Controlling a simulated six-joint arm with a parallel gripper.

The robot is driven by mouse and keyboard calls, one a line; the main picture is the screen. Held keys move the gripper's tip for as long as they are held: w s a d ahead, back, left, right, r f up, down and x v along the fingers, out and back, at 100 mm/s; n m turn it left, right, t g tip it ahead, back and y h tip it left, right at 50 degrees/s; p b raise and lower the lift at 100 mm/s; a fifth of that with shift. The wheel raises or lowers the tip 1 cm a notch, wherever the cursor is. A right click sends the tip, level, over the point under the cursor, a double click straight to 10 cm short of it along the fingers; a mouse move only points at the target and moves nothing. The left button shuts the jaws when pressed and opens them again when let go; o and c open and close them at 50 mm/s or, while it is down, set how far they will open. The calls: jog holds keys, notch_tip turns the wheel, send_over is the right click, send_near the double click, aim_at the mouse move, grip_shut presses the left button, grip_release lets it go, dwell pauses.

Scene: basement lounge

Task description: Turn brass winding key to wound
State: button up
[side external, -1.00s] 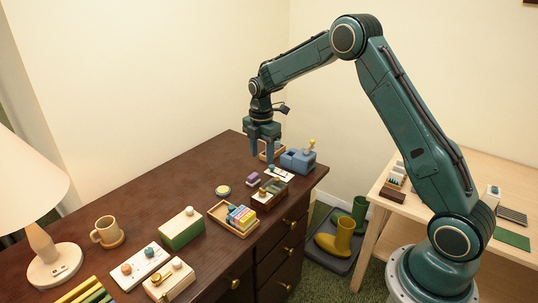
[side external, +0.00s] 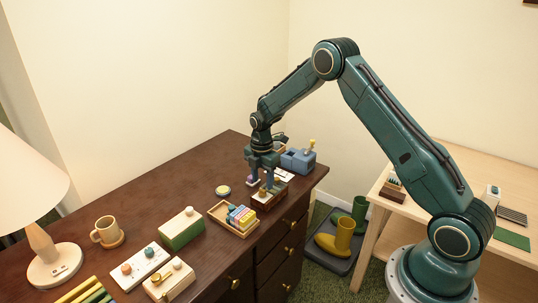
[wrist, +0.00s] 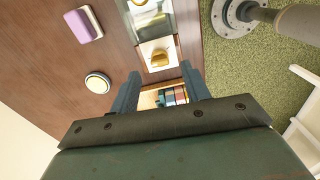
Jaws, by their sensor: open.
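A brass-coloured key-like knob (wrist: 158,57) sits on a pale square plate (wrist: 148,47) in the wrist view, just beyond my fingertips. In the side view, my gripper (side external: 261,186) points down close over a small dark box with a pale top (side external: 264,199) near the desk's front edge. The fingers are spread with nothing between them, and they partly hide the box top. The knob cannot be made out clearly in the side view. My gripper also shows in the wrist view (wrist: 160,90), its fingers apart on either side of the plate's near end.
A tray of coloured blocks (side external: 232,221) stands close to the left of the box. A blue box with a yellow knob (side external: 298,161) stands behind right. A round disc (wrist: 97,82) and a purple block (wrist: 83,24) lie nearby. The desk's back left is clear.

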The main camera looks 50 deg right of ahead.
aim_at(263, 192)
jog(key=shift+f, duration=1.95)
jog(key=c, duration=1)
